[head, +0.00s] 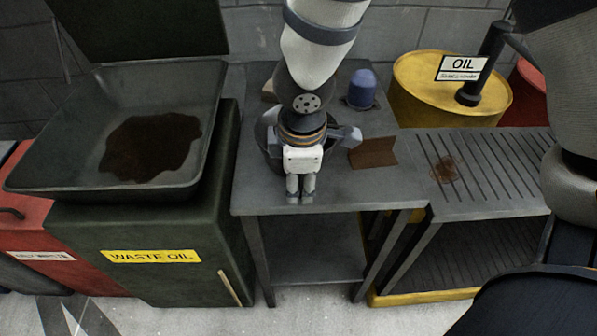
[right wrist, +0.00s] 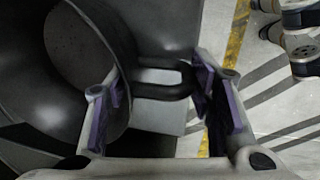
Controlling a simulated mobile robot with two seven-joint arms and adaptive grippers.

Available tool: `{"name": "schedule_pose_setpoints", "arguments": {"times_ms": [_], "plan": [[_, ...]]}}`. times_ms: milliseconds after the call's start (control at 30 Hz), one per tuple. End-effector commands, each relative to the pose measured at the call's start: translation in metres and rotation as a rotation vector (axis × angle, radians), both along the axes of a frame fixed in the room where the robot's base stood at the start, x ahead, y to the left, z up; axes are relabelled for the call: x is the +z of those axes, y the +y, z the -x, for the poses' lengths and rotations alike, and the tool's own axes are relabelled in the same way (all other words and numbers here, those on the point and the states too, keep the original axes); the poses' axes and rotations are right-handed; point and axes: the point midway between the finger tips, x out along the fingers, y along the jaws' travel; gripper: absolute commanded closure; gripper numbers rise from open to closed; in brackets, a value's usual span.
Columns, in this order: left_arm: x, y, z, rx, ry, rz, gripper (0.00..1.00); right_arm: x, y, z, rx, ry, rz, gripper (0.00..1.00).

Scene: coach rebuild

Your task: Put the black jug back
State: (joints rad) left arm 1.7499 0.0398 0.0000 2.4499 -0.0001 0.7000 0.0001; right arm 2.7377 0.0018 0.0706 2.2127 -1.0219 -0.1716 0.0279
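The black jug (head: 266,136) stands on the grey metal table (head: 350,187), mostly hidden behind my right gripper in the head view. The right wrist view shows the open-topped jug (right wrist: 88,62) at left, with its loop handle (right wrist: 160,92) reaching to the right. My right gripper (head: 303,160) is over the jug from above. Its fingers (right wrist: 163,105) are wide apart in the right wrist view, with the handle between them. The right finger is close to the handle's outer end; I cannot tell whether they touch. My left gripper cannot be made out in the head view.
A waste oil bin (head: 150,235) with an oil-stained black tray (head: 55,155) stands left. Behind the gripper is a blue-capped item (head: 362,90); a brown angled piece (head: 373,152) lies right. A slatted stand (head: 500,170) and yellow oil drum (head: 425,85) are farther right.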

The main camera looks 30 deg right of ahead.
Motion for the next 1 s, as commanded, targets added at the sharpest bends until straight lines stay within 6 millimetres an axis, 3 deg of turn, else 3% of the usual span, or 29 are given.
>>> {"name": "schedule_pose_setpoints", "arguments": {"times_ms": [100,433,667,800,1000], "plan": [[0.0,0.0,0.0,0.0,-0.001,0.0,0.7,0.0,0.0,0.0,0.0,0.0,0.0,0.29],[0.0,0.0,0.0,0.0,-0.001,0.0,0.7,0.006,0.001,0.001,-0.001,-0.002,-0.001,0.29],[0.0,0.0,0.0,0.0,-0.001,0.0,0.7,0.065,0.008,0.011,0.002,-0.003,-0.009,0.29],[0.0,0.0,0.0,0.0,-0.001,0.0,0.7,0.071,0.015,0.021,0.015,0.038,-0.022,0.29],[0.0,0.0,0.0,0.0,-0.001,0.0,0.7,0.098,0.009,0.016,-0.001,-0.009,-0.005,0.29]]}}
